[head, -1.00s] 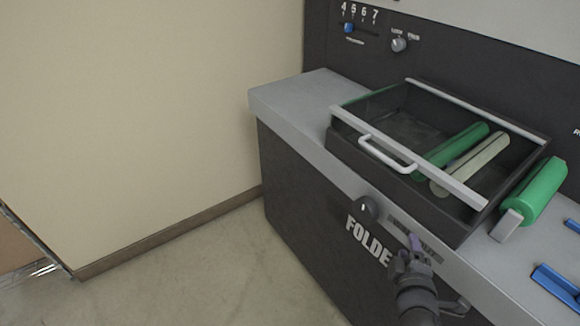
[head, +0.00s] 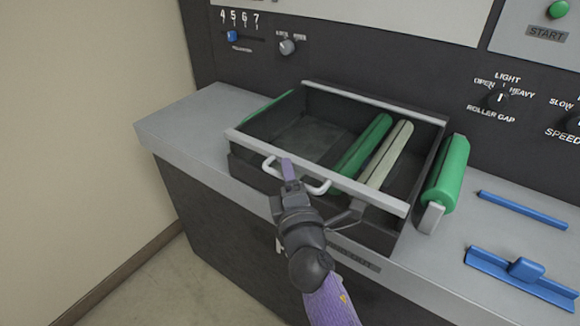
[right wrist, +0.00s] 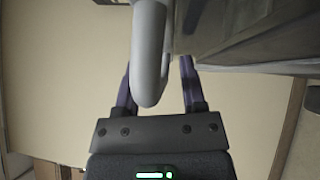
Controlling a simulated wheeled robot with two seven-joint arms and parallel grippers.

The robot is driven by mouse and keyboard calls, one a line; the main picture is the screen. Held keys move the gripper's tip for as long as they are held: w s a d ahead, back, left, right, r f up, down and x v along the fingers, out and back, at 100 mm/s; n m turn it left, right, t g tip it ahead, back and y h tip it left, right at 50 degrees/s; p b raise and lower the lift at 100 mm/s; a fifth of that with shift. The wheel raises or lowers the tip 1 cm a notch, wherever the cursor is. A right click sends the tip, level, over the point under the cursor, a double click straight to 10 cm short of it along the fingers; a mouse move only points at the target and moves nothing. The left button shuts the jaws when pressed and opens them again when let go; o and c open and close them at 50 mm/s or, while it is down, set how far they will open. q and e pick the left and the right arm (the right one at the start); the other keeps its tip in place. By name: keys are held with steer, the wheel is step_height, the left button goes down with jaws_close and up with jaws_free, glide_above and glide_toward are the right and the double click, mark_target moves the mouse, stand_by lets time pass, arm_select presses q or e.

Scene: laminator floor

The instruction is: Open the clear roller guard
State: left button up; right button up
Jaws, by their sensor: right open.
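The clear roller guard (head: 313,133) lies flat and shut over the dark roller box, with grey bars along its front and back edges. A white loop handle (head: 317,188) sticks out from its front bar. A green roller (head: 363,146) and a cream roller (head: 391,153) show through it. My right gripper (head: 288,168) is open at the left part of the handle. In the right wrist view the handle (right wrist: 149,60) lies between the two purple fingers of the gripper (right wrist: 157,78), which are not closed on it. My left gripper is not in view.
A green roller with a grey end block (head: 446,175) stands right of the box. A blue bar (head: 521,209) and a blue fence (head: 522,276) lie farther right on the grey top. A control panel with knobs (head: 498,99) rises behind. The grey top at left (head: 185,125) is clear.

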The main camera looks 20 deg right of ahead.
steer(key=shift+s, duration=0.1)
steer(key=shift+c, duration=0.5)
jaws_close()
stand_by(0.8)
